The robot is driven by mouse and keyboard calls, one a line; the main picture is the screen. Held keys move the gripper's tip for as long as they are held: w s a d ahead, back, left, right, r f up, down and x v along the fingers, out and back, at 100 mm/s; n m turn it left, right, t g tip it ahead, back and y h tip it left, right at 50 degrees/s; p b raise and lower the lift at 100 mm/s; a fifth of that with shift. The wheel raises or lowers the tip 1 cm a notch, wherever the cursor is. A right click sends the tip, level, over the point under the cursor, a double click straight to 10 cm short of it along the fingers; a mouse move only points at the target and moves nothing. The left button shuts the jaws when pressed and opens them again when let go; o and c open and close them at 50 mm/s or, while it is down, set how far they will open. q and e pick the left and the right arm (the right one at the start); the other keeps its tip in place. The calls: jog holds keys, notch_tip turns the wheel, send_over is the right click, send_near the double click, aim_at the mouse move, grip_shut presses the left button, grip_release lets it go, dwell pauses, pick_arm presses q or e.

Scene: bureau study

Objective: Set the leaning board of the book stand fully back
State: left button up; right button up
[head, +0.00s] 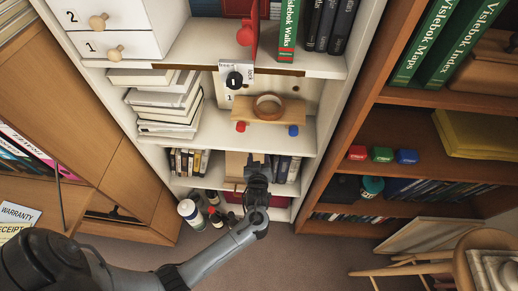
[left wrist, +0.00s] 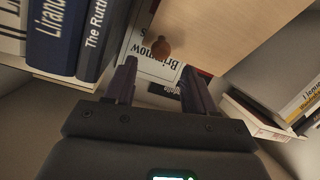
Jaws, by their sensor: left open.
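A pale wooden board (left wrist: 235,38) with a round brown knob (left wrist: 160,48) fills the upper right of the left wrist view. It looks like the leaning board of the book stand. In the head view a piece of pale board (head: 236,163) shows on a low shelf, partly hidden behind my gripper. My left gripper (head: 258,163) is in front of that shelf. In the left wrist view its fingers (left wrist: 160,88) are apart and empty, with the knob just beyond them. I cannot tell whether they touch the board. My right gripper is not in view.
Dark blue books (left wrist: 65,35) stand left of the board, and a white book (left wrist: 148,55) shows beside the knob. A stack of books (left wrist: 255,118) lies at right. In the head view, bottles (head: 190,212) stand below the shelf at left. A wooden stool (head: 480,250) is at lower right.

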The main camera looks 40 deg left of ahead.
pick_arm(q)
jog(key=shift+v, duration=1.95)
